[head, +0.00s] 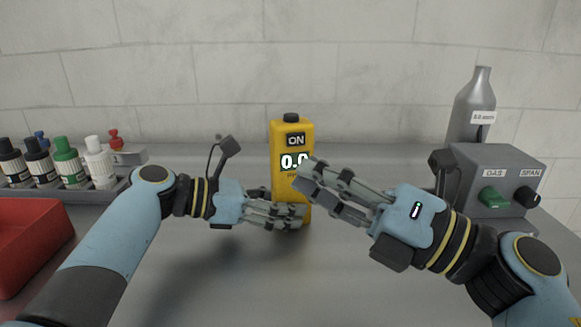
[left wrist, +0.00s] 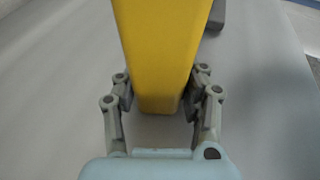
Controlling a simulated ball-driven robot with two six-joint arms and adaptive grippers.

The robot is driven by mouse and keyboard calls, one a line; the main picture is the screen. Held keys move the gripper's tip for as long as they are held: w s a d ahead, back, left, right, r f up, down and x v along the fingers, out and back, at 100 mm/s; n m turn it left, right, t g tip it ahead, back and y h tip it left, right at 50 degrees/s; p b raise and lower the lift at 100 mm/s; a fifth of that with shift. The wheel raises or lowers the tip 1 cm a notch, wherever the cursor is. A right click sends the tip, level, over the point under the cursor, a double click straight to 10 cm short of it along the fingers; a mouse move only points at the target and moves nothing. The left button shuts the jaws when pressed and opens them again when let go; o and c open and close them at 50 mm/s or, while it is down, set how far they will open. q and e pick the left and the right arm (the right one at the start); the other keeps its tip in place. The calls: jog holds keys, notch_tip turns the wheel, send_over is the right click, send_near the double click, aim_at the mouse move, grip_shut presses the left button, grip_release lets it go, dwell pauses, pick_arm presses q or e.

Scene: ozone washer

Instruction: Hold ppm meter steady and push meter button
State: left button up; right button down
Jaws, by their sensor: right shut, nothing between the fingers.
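The yellow ppm meter (head: 292,134) stands upright on the bench in the middle of the head view. A dark panel on its face reads ON, and the display below reads 0.0, its right edge partly covered by my right gripper. My left gripper (head: 297,214) is shut on the meter's lower body. In the left wrist view its fingers lie against both sides of the yellow body (left wrist: 160,60). My right gripper (head: 308,182) is shut and empty, its tips in front of the meter's face below the display. I cannot tell whether they touch it.
Several small bottles (head: 67,162) stand in a rack at the left, above a red tray (head: 22,232). A grey control box (head: 497,165) with GAS and SPAN knobs and a grey cylinder (head: 473,105) stand at the right. The bench front centre is clear.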

pick_arm(q)
jog(key=o, duration=0.5)
